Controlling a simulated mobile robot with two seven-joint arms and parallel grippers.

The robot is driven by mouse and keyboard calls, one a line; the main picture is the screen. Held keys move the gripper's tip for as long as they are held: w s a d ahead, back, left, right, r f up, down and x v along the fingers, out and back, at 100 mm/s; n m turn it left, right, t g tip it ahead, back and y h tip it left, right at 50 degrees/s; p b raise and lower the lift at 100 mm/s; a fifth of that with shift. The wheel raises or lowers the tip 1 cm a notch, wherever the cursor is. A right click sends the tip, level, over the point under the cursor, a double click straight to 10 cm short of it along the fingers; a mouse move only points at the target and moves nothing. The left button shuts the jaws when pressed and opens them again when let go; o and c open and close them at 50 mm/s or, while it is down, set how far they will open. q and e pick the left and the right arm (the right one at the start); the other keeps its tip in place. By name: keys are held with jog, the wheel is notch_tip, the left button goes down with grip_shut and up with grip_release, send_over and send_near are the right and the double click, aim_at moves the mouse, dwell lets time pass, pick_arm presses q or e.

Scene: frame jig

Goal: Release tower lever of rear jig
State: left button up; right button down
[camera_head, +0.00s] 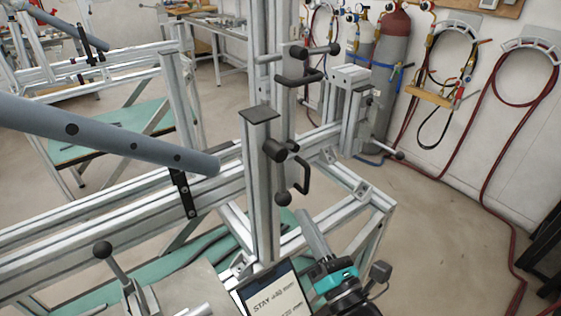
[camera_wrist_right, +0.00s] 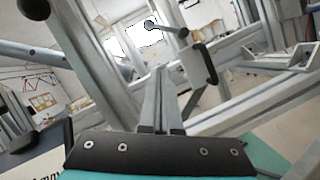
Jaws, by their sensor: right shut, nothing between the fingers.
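A near upright aluminium tower post (camera_head: 262,195) with a dark flat cap carries a black lever (camera_head: 282,180) ending in a ball that hangs down. A black pull handle (camera_head: 303,174) sits beside it. A taller tower behind carries another ball-ended lever (camera_head: 318,50) and handle (camera_head: 298,79). I cannot tell which tower is the rear jig's. My right gripper (camera_head: 303,216) is shut and empty, just below and right of the near lever, apart from it. In the wrist view its fingers (camera_wrist_right: 160,80) point toward a ball-ended lever (camera_wrist_right: 168,29) and handle (camera_wrist_right: 210,66). My left gripper is out of view.
A grey-blue tube (camera_head: 110,135) lies across the frame at left, on a black bracket (camera_head: 183,192). Another ball lever (camera_head: 104,252) stands at lower left. A sign (camera_head: 270,292) is beside my right wrist.

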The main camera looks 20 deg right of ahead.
send_near(284, 144)
jog(key=w+a+f, duration=0.2)
jog(key=w+a, duration=0.1)
jog(key=w, duration=0.1)
jog(key=w+r, duration=0.1)
jog(key=w+d+r+p, duration=0.1)
jog(key=shift+w+d+r, duration=0.1)
jog(key=shift+w+r, duration=0.1)
jog(key=shift+r, duration=0.1)
jog(key=shift+r+m+p, duration=0.2)
jog(key=shift+m+p, duration=0.3)
jog(key=shift+p, duration=0.2)
jog(key=shift+r+m+p, duration=0.2)
jog(key=shift+m+p, duration=0.3)
